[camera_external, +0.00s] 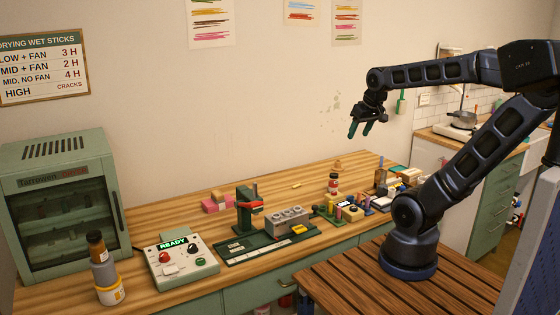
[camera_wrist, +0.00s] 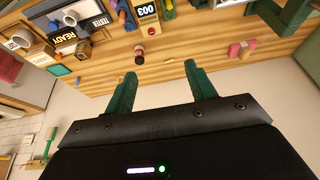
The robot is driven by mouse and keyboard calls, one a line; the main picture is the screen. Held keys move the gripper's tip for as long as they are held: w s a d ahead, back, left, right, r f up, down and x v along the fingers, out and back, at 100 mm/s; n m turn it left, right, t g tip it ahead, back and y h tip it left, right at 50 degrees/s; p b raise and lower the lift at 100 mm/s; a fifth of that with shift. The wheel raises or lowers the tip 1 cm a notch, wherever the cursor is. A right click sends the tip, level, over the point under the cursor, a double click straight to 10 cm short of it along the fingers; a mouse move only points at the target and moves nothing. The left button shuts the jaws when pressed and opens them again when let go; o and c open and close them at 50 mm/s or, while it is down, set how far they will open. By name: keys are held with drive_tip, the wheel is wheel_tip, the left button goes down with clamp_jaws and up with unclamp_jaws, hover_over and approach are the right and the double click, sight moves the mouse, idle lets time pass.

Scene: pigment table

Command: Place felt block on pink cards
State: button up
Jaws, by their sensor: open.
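A low pile of pink pieces (camera_external: 218,202), which look like the pink cards, lies on the wooden workbench (camera_external: 160,240) behind the green press. Pink pieces also show at the right of the wrist view (camera_wrist: 236,49). I cannot tell for sure which item is the felt block; a small orange-tan piece (camera_external: 337,163) at the bench's back edge and a small yellow piece (camera_external: 296,185) lie loose. My gripper (camera_external: 360,130) is raised high above the back of the bench. Its green fingers are apart and empty in the wrist view (camera_wrist: 160,70).
A green press (camera_external: 248,208) stands in front of the pink pieces. A grey moulded block (camera_external: 288,219), a control box reading READY (camera_external: 180,261), a bottle (camera_external: 103,262) and a drying cabinet (camera_external: 55,195) stand around. Bare wood runs along the back.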

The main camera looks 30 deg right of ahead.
drive_tip(key=s, duration=0.2)
drive_tip(key=s+d+f, duration=0.1)
drive_tip(key=shift+s, duration=0.4)
drive_tip(key=shift+o, duration=0.3)
